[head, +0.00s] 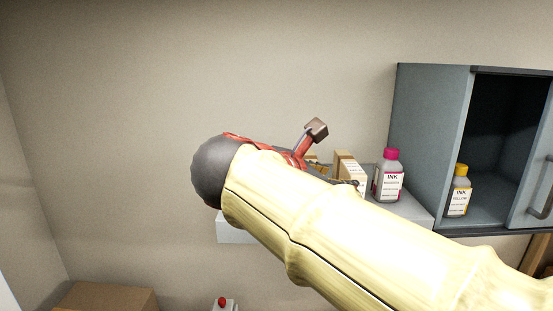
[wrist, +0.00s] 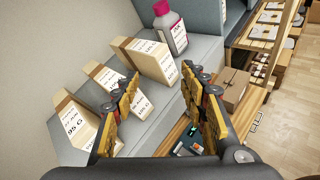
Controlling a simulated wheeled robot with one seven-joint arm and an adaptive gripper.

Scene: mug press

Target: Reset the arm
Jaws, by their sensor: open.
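My arm (head: 330,225) stretches across the middle of the head view, and it hides most of my gripper there. In the wrist view my gripper (wrist: 160,82) is open, with its two yellow-padded fingers apart and nothing held between them. The fingers point toward a grey shelf (wrist: 170,98) that carries several labelled boxes and a bottle. The nearest box in the middle (wrist: 152,60) shows just beyond the fingertips; I cannot tell the exact gap.
A magenta-capped ink bottle (head: 388,178) stands on the shelf beside a grey cabinet (head: 430,130). A yellow-capped ink bottle (head: 459,192) stands inside it. A cardboard box (head: 108,298) is at lower left. The wall area above my arm is clear.

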